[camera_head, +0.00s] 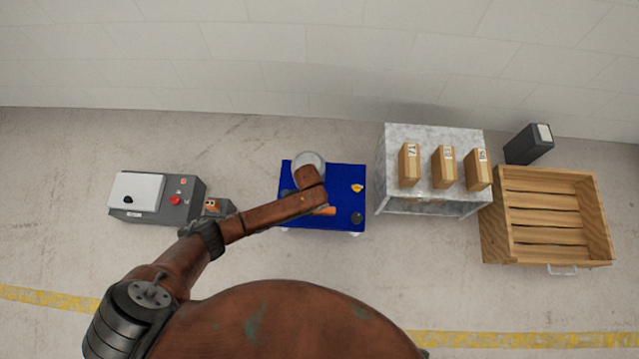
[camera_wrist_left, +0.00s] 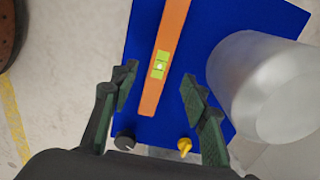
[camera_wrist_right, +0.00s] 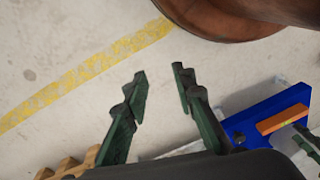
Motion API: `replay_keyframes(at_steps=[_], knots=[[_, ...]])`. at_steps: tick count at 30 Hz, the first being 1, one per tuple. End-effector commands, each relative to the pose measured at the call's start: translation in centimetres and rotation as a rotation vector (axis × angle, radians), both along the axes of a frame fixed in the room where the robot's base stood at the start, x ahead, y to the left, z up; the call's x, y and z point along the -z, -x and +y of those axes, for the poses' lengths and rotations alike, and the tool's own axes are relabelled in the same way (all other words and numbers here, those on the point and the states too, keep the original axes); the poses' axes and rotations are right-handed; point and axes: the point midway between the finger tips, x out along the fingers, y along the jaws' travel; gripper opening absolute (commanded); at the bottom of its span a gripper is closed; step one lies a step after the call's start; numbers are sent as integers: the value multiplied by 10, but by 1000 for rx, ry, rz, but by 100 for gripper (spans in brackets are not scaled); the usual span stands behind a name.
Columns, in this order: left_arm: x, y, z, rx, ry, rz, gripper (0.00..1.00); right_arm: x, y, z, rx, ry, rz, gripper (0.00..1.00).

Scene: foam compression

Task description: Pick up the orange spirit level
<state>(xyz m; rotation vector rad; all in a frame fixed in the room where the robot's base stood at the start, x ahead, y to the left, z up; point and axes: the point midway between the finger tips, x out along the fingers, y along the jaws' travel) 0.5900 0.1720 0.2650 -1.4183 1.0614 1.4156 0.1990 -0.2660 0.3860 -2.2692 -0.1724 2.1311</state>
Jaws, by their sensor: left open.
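The orange spirit level (camera_wrist_left: 168,35) with a yellow-green vial lies on the blue table top (camera_wrist_left: 142,20), lengthwise in the left wrist view. My left gripper (camera_wrist_left: 158,82) is open, with a finger on each side of the level in that view. The gap down to the level cannot be judged. In the head view, my left arm hides most of the level; an orange part (camera_head: 326,210) shows. The right wrist view also shows the level (camera_wrist_right: 282,120) and left finger parts at its right edge. My right gripper (camera_wrist_right: 161,73) is open and empty over bare floor.
A whitish cylinder (camera_wrist_left: 265,90) stands beside the level. A black knob (camera_wrist_left: 125,141) and a yellow item (camera_wrist_left: 184,146) are near the table's edge. A metal table (camera_head: 432,138) with boxes and a wooden crate (camera_head: 553,244) stand right; a grey machine (camera_head: 178,203) stands left.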

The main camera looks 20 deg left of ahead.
Motion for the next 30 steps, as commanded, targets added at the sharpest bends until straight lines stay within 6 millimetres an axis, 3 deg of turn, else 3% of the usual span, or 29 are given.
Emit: replay_keyframes(at_steps=[7,14,24,30], knots=[[20,0,-1,10,-3,5,42,22,-18,12,-3,-37,-73,24],[28,-1,-1,8,-3,2,42,32,-29,20,-2,-59,-118,24],[62,1,-1,7,-1,7,42,77,-64,49,16,-139,-286,24],[76,0,-1,6,-1,3,42,90,-80,60,34,-172,-370,24]])
